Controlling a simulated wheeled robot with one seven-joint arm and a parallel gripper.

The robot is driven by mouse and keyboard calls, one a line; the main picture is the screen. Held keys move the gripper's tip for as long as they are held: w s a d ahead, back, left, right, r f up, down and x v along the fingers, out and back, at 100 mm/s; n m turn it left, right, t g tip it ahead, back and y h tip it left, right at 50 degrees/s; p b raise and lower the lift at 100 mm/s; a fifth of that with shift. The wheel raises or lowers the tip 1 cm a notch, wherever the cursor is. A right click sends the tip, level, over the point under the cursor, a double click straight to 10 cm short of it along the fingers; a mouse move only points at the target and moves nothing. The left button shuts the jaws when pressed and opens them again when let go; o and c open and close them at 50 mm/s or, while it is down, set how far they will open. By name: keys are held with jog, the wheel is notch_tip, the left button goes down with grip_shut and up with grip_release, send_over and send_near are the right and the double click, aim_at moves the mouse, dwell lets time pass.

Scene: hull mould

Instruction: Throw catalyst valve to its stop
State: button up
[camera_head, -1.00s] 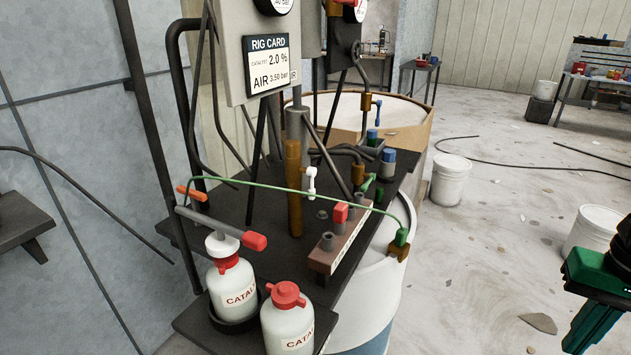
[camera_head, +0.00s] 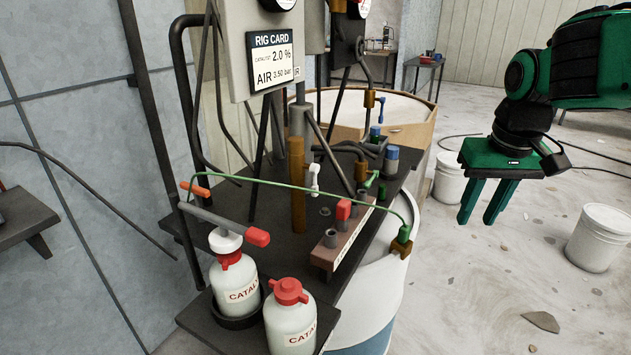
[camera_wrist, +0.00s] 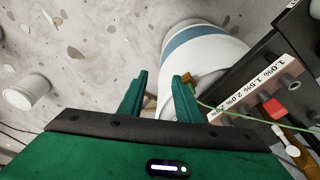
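My gripper (camera_head: 478,218) hangs in free air right of the rig, fingers pointing down, apart and empty. It also shows in the wrist view (camera_wrist: 158,92). A grey lever with a red grip (camera_head: 257,237) lies across the top of the left catalyst bottle (camera_head: 237,289); I cannot tell whether it is the catalyst valve. A red knob (camera_head: 343,210) stands on a brown block (camera_head: 328,252) along the black rig table's edge. In the wrist view the red knob (camera_wrist: 273,109) sits beside a strip marked 1.0%, 1.5%, 2.0%. My gripper touches none of these.
A second catalyst bottle (camera_head: 290,320) stands in front. A green hose (camera_head: 330,188) arches low over the black table (camera_head: 265,203). A brown post (camera_head: 296,185) and a rig card (camera_head: 274,61) reading catalyst 2.0% rise behind. White buckets (camera_head: 598,238) stand on the floor at right.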

jog(key=w+a+r+n+t, duration=0.1)
jog(key=w+a+r, duration=0.15)
jog(key=a, duration=0.35)
jog(key=w+a+r+n, duration=0.2)
jog(key=w+a, duration=0.2)
jog(key=a, duration=0.2)
jog(key=n+y, duration=0.2)
jog(key=n, duration=0.1)
send_near(317, 174)
jog(key=f, duration=0.2)
jog(key=shift+t+y, duration=0.3)
jog(key=shift+t, duration=0.1)
jog(key=x, duration=1)
jog(key=shift+f, duration=0.1)
jog(key=shift+c, duration=0.3)
grip_shut()
